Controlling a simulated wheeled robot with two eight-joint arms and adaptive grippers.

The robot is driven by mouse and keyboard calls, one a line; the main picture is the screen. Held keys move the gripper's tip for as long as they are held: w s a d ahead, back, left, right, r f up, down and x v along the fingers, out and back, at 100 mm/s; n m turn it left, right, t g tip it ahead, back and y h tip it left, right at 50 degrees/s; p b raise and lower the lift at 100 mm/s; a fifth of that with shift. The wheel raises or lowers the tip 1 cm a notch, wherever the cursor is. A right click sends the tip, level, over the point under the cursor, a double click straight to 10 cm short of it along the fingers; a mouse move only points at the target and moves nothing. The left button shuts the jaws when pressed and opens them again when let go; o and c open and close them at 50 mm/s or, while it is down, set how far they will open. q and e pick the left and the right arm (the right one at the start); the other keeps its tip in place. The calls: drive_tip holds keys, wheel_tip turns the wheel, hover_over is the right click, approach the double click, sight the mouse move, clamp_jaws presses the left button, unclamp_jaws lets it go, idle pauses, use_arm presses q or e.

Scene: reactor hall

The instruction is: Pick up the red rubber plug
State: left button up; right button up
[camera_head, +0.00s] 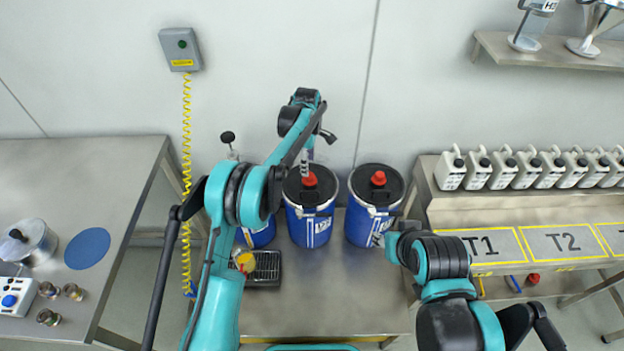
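Red plugs show on top of two blue drums with black lids: one (309,180) on the middle drum (311,228) and one (378,178) on the right drum (362,228). I cannot tell which is the task's plug. My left arm reaches over the middle drum. Its gripper (305,167) appears small and points down, at or just above the middle red plug; contact and finger opening cannot be made out. My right arm is folded at the lower right, its end (382,239) by the right drum's front; its fingers are not clear.
A third blue drum (258,236) is partly hidden behind my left arm. A black tray (264,268) with a yellow item stands beside it. White canisters (500,169) line the right bench. A red object (533,279) lies below the T2 panel. The table's front is clear.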

sight(310, 175)
use_arm(q)
wheel_tip(310, 175, down, 2)
drive_tip(key=shift+f+b, duration=0.15)
drive_tip(key=shift+b, duration=0.15)
drive_tip(key=f, duration=0.1)
drive_tip(key=f+b, duration=0.1)
drive_tip(key=f, duration=0.1)
drive_tip(key=f+b, duration=0.1)
drive_tip(key=shift+w+d+f, duration=0.1)
drive_tip(key=shift+d+f, duration=0.1)
drive_tip(key=shift+d, duration=0.15)
drive_tip(key=shift+f, duration=0.35)
drive_tip(key=shift+r, duration=0.1)
drive_tip(key=shift+c, duration=1.2)
drive_tip(key=c, duration=0.6)
